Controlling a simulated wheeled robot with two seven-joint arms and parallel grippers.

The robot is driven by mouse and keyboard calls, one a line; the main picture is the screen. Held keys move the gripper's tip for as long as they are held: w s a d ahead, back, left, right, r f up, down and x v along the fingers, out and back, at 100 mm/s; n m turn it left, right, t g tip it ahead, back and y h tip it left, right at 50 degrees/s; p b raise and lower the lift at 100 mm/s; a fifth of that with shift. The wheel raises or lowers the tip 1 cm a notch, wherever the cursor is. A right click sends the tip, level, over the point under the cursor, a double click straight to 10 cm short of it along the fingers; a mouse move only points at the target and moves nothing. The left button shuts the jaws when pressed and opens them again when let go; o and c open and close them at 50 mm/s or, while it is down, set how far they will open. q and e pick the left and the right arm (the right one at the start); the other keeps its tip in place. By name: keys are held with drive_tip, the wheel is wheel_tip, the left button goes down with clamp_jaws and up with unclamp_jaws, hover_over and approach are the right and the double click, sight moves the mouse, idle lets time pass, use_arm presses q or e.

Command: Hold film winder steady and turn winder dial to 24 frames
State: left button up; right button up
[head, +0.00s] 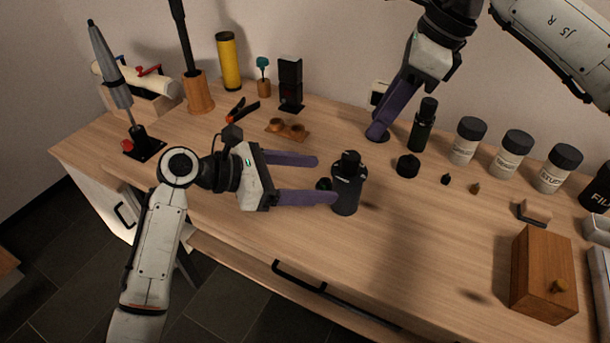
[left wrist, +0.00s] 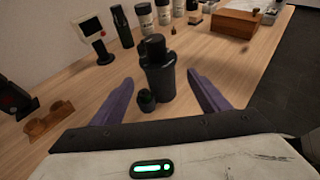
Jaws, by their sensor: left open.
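The film winder appears to be the black cylinder (head: 346,192) with a narrower dial-like top (head: 350,160), upright on the table. It also shows in the left wrist view (left wrist: 160,82). My left gripper (head: 326,180) is open, its purple fingers pointing at the winder. In the left wrist view the winder stands ahead, between the lines of the two fingers; contact cannot be made out. A small black knob-like piece (left wrist: 147,100) sits beside the winder on the gripper side. My right gripper (head: 378,136) points down farther back, apart from the winder; its finger gap is hidden.
A black bottle (head: 423,125), a short black cap (head: 407,166) and several labelled jars (head: 467,141) stand at the back right. A wooden box (head: 543,274) is at the front right. A small wooden tray (head: 288,130) lies behind my left gripper. The front middle table is clear.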

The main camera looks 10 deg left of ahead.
sight(350, 180)
use_arm(q)
drive_tip(key=x, duration=0.9)
drive_tip(key=shift+w+f, duration=0.1)
drive_tip(key=shift+w, duration=0.05)
drive_tip(key=c, duration=1.3)
use_arm(e)
drive_tip(key=o, duration=0.3)
drive_tip(key=shift+o, duration=0.5)
drive_tip(key=shift+w+a+r, duration=0.15)
drive_tip(key=shift+w+a, duration=0.15)
drive_tip(key=shift+a, duration=0.15)
drive_tip(key=shift+a+r+n+h, duration=1.5)
drive_tip(key=shift+a+n+h, duration=0.1)
drive_tip(key=shift+n+h, duration=0.35)
drive_tip(key=shift+g, duration=0.3)
wheel_tip(350, 180, down, 12)
drive_tip(key=shift+w+r, duration=0.1)
